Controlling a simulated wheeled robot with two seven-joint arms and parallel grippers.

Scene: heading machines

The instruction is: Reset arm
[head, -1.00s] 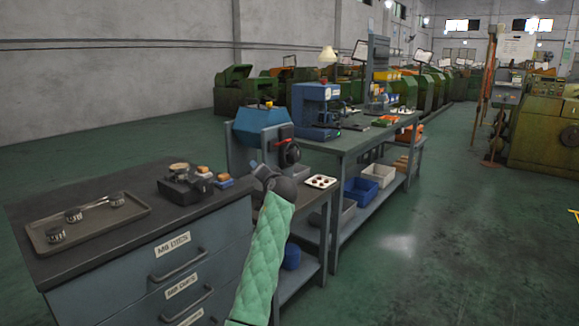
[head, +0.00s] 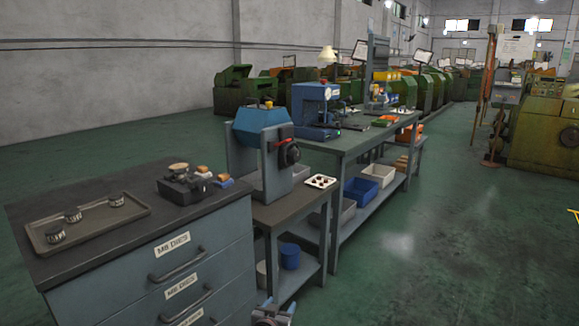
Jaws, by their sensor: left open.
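My left gripper (head: 273,314) shows only in part at the bottom edge of the head view, low beside the drawer cabinet (head: 172,272). It is open and I see nothing in it; most of it is cut off by the frame. My right gripper is out of view. The cabinet top carries a grey tray (head: 128,226) with several small dark cylindrical parts.
A longer bench (head: 345,143) with bins (head: 362,191) below runs back. The floor (head: 470,250) at right is clear.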

